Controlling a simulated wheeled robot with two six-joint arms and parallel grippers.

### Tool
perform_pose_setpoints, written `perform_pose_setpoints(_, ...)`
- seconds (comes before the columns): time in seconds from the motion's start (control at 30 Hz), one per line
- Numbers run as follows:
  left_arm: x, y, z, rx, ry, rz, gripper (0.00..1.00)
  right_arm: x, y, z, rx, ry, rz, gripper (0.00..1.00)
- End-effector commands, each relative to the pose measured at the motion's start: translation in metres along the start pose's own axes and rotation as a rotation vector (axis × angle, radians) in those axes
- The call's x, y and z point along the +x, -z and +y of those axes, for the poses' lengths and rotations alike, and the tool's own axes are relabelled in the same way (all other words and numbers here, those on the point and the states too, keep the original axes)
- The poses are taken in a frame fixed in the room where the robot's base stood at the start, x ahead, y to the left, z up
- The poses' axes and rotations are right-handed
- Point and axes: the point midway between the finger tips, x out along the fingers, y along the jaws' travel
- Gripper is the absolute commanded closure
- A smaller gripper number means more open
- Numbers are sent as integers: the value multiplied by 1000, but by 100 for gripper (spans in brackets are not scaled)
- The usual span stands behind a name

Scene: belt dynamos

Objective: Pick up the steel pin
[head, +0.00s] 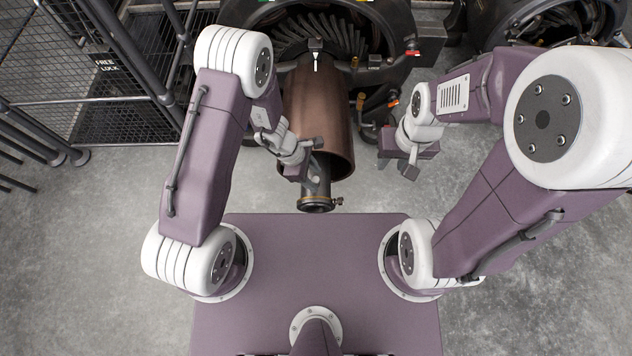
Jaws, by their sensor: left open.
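I cannot make out the steel pin for certain in the head view. My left gripper (314,164) is open over the near end of the cylinder, close above the shaft, and hides part of both. I cannot tell whether it touches them. My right gripper (408,160) hangs to the right of the cylinder, apart from it. Its fingers are too small and turned to show their opening.
The large dark dynamo (345,30) with curved vanes stands at the back, with a second dynamo (560,22) at the back right. A wire-mesh guard (110,95) with dark rails stands at the left.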

Motion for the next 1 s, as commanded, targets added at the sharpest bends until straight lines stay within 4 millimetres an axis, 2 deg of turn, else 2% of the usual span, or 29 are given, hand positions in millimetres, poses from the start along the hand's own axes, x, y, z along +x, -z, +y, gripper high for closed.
perform_pose_setpoints(0.07, 7, 0, 0, -1, 0, 0, 51, 4, 0, 0, 0, 0, 0, 68)
perform_pose_setpoints(0.27, 6, 0, 0, 0, -1, 0, 51, 2, 0, 0, 0, 0, 0, 68)
perform_pose_setpoints(0.43, 6, 0, 0, 0, -1, 0, 96, 2, 0, 0, 0, 0, 0, 68)
perform_pose_setpoints(0.47, 6, 0, 0, 0, -1, 0, 100, 2, 0, 0, 0, 0, 0, 68)
perform_pose_setpoints(1.0, 6, 0, 0, -1, 0, 1, 100, 2, 0, 0, 0, 0, 0, 68)
